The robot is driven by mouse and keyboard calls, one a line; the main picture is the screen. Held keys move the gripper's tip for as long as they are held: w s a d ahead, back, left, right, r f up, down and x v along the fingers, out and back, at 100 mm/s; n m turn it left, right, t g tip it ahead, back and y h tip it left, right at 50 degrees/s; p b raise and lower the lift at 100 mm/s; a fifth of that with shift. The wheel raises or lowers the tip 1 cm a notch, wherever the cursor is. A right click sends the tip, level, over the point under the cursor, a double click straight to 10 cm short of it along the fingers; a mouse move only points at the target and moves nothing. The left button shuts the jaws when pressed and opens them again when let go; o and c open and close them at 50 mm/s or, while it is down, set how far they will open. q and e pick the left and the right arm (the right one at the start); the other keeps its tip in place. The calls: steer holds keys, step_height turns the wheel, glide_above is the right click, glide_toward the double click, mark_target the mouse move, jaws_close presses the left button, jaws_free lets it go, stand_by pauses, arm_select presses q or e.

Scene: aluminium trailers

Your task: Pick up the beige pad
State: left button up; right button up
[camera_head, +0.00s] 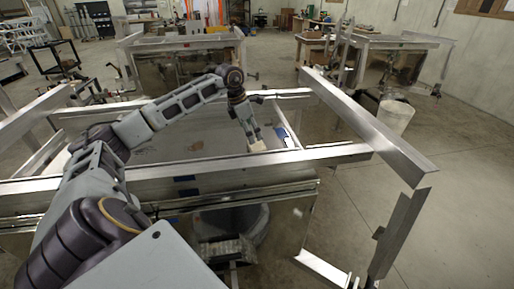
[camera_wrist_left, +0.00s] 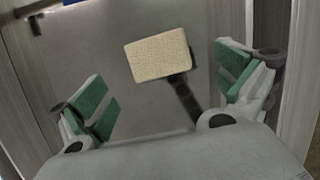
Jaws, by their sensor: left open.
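The beige pad (camera_wrist_left: 158,55) is a small flat rectangular block in the left wrist view, ahead of and between the open fingers of my left gripper (camera_wrist_left: 160,95). The green finger pads stand apart on either side, and neither touches it. In the head view the beige pad (camera_head: 257,146) is small, at the tip of my left gripper (camera_head: 255,138), over the grey panel inside the aluminium trailer frame. A dark strip lies just below the pad in the wrist view. I cannot tell the exact gap between pad and fingers. My right gripper is not seen.
Aluminium rails (camera_head: 150,183) of the trailer run close in front of and behind the arm. A blue patch (camera_head: 287,137) is on the panel to the right of the gripper. A whitish bucket (camera_head: 394,117) stands on the floor at the right. Other trailers stand behind.

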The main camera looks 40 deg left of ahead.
mark_target(257, 145)
arm_select(q)
steer(key=shift+w+f, duration=0.2)
steer(key=shift+f, duration=0.45)
steer(key=shift+d+f, duration=0.1)
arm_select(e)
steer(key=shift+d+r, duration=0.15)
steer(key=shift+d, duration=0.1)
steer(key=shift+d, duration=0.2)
arm_select(q)
steer(key=shift+f, duration=0.15)
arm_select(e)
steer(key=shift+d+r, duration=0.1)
arm_select(q)
steer(key=shift+p+x, duration=0.95)
steer(key=shift+x, duration=0.75)
steer(key=shift+w+d+f, duration=0.1)
steer(key=shift+w+f, duration=0.25)
steer(key=shift+f, duration=0.35)
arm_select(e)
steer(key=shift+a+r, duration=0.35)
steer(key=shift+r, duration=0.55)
